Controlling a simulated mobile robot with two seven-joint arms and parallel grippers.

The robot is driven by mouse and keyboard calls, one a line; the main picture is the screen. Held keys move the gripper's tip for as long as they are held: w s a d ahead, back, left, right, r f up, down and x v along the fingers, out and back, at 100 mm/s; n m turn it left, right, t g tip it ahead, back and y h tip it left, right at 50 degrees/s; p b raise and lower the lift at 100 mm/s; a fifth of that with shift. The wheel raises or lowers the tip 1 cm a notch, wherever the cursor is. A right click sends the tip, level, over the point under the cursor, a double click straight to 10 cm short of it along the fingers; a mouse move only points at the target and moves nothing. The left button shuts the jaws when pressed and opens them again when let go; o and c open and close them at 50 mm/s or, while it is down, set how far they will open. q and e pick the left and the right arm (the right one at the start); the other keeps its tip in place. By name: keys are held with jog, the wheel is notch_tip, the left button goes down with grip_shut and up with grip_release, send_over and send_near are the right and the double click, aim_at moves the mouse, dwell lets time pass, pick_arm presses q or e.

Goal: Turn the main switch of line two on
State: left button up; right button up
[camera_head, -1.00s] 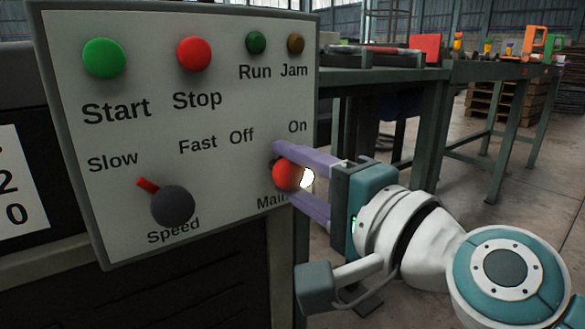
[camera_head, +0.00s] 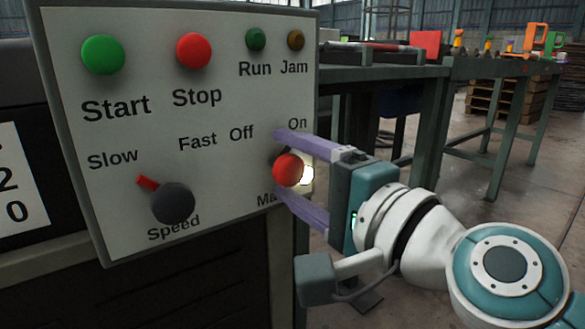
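The main switch (camera_head: 287,170) is a round red knob at the lower right of the grey control panel (camera_head: 215,215). The words Off and On stand above it, and the label below is partly covered by a finger. My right gripper (camera_head: 277,160) comes in from the right. Its two purple fingers are spread, one above and one below the knob, with gaps to it. A bright white light shows just right of the knob. The knob's pointer cannot be made out clearly. My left gripper is not in view.
The panel also carries a green Start button (camera_head: 103,55), a red Stop button (camera_head: 193,50), dark Run (camera_head: 256,39) and Jam (camera_head: 295,40) lamps, and a Speed knob (camera_head: 173,203) pointing towards Slow. A green workbench (camera_head: 385,72) stands behind on the right.

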jog(key=v, duration=1)
jog(key=shift+p, duration=0.45)
